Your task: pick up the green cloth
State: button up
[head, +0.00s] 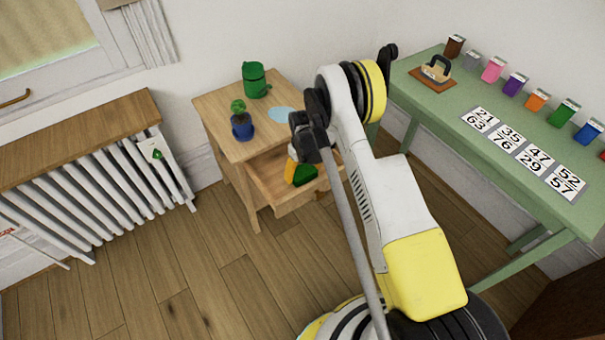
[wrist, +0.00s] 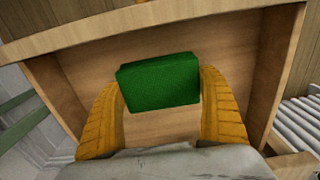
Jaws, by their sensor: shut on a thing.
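The green cloth (wrist: 158,82) is a small folded block in the wrist view, between the two yellow fingers of my gripper (wrist: 160,95). The fingers are shut on its left and right sides. It is over the wooden floor of the open drawer (wrist: 225,38); I cannot tell whether it touches that floor. In the head view the green cloth (head: 304,175) shows in the drawer (head: 268,187) beside a yellow finger of my gripper (head: 291,171). My arm hides the right part of the drawer.
The drawer belongs to a small wooden side table (head: 213,112) bearing a green pot (head: 256,82), a potted plant (head: 242,125) and a light-blue disc (head: 281,115). A radiator (head: 105,185) stands left. A green table (head: 440,106) with small boxes and number cards stands right.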

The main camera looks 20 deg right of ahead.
aim_at(302, 171)
notch_tip(302, 171, up, 4)
jog(key=shift+f+p, duration=0.25)
jog(key=shift+p, duration=0.6)
jog(key=s+d+r+p, duration=0.1)
jog(key=s+d+r, duration=0.1)
jog(key=d, duration=0.1)
jog(key=s+d+r+p, duration=0.1)
jog(key=d+r, duration=0.1)
jog(key=d, duration=0.1)
jog(key=s+d+r+p, duration=0.2)
jog(key=d, duration=0.2)
jog(key=shift+s+d+r, duration=0.1)
jog(key=shift+s+r, duration=0.2)
jog(key=shift+s, duration=0.05)
jog(key=o, duration=0.4)
jog(key=c, duration=0.4)
